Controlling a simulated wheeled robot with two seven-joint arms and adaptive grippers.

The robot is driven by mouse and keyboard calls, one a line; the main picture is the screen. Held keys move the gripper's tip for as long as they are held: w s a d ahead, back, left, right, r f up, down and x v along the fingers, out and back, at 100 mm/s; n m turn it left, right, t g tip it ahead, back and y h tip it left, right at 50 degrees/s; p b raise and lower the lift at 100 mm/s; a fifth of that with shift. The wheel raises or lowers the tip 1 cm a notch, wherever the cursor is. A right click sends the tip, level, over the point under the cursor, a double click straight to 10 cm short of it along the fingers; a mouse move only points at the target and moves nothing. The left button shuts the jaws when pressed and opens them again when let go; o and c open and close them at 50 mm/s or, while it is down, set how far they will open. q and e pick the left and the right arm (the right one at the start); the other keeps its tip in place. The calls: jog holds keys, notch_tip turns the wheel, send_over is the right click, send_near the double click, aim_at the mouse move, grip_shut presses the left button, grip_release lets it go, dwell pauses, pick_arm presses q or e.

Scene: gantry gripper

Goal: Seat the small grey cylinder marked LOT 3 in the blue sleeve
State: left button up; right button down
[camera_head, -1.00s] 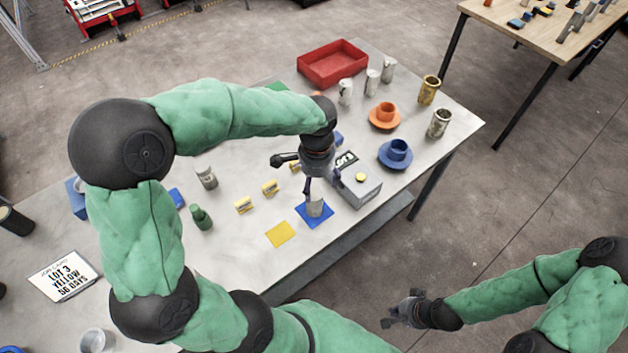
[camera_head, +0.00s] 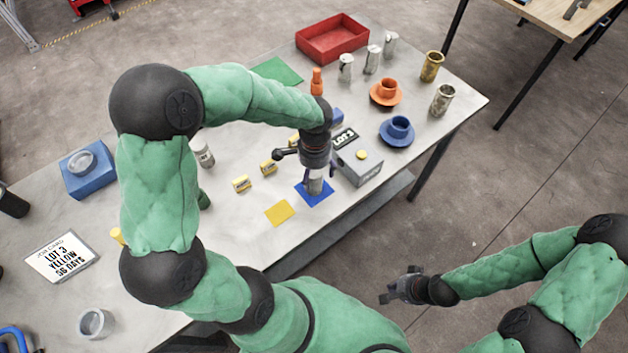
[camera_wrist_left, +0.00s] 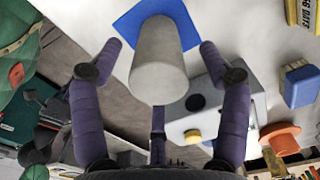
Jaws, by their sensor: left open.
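A grey cylinder (camera_head: 315,186) stands on a blue square mat (camera_head: 312,197) near the table's front edge. It also shows in the left wrist view (camera_wrist_left: 158,65); I read no marking on it. My left gripper (camera_head: 316,178) is open above it, its fingers on either side with gaps visible in the left wrist view (camera_wrist_left: 160,55). The blue sleeve (camera_head: 398,127) stands upright on a round blue flange at the right of the table. My right gripper (camera_head: 395,286) is off the table's front side, empty; its jaw opening is unclear.
A grey box with a yellow button (camera_head: 362,168) stands right beside my left gripper, by a LOT 3 sign (camera_head: 344,138). An orange sleeve (camera_head: 386,88), several metal cylinders and a red tray (camera_head: 332,41) are behind. A job card (camera_head: 62,257) reads LOT 3, YELLOW, 56 DAYS.

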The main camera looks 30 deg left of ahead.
pick_arm(q)
jog(key=shift+f, duration=0.65)
jog(key=c, duration=1.4)
grip_shut()
jog(key=shift+r, duration=0.15)
